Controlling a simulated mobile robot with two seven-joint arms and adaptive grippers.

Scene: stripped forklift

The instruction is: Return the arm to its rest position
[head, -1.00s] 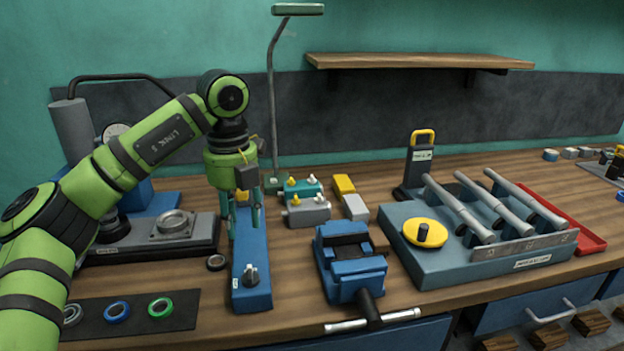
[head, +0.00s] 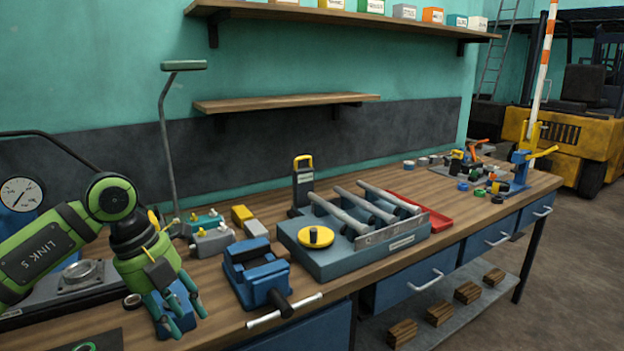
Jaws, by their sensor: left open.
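My left arm, green with dark joints, comes in from the left in the head view. My left gripper (head: 182,316) is open and points down over the left part of the workbench (head: 215,325). Its fingers stand in front of a blue block-like fixture (head: 168,322), which they partly hide. I cannot tell whether they touch it. My right gripper is not in view.
A blue vise (head: 252,272) stands right of the gripper. Beyond it is a grey-blue fixture (head: 330,262) with metal rods and a yellow knob. A lamp post (head: 168,140) rises behind the arm. A yellow forklift (head: 562,135) stands far right.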

